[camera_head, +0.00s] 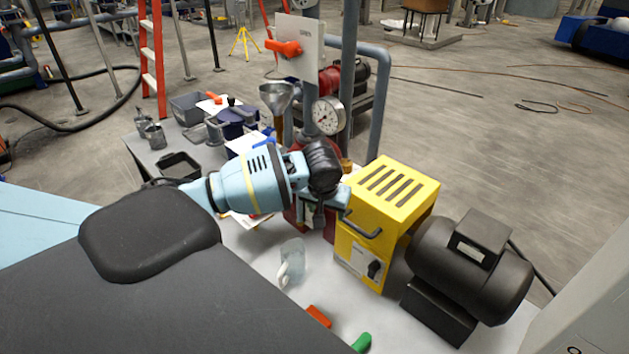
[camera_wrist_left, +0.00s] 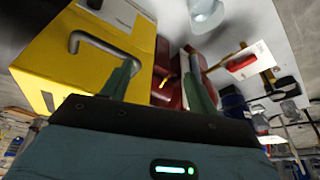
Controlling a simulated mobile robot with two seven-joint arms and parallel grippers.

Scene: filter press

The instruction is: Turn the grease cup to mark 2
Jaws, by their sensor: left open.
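My left gripper (camera_head: 322,212) reaches in from the left over the table, close to the red pump body (camera_head: 330,150) and the yellow box. In the left wrist view its two fingers (camera_wrist_left: 160,88) are spread apart, with the red body (camera_wrist_left: 172,65) beyond the gap and nothing visibly held. A small brass-coloured part (camera_head: 346,165) shows beside the red body, just behind the gripper; I cannot tell for sure that it is the grease cup. No mark on it can be read. My right gripper is not in view.
The yellow box (camera_head: 398,190) with a bar handle stands right of the gripper, and a black motor (camera_head: 470,268) stands beyond it. A clear jug (camera_head: 291,262) is on the table in front. A gauge (camera_head: 328,116) and funnel (camera_head: 278,97) stand behind. Red and green items lie near the front.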

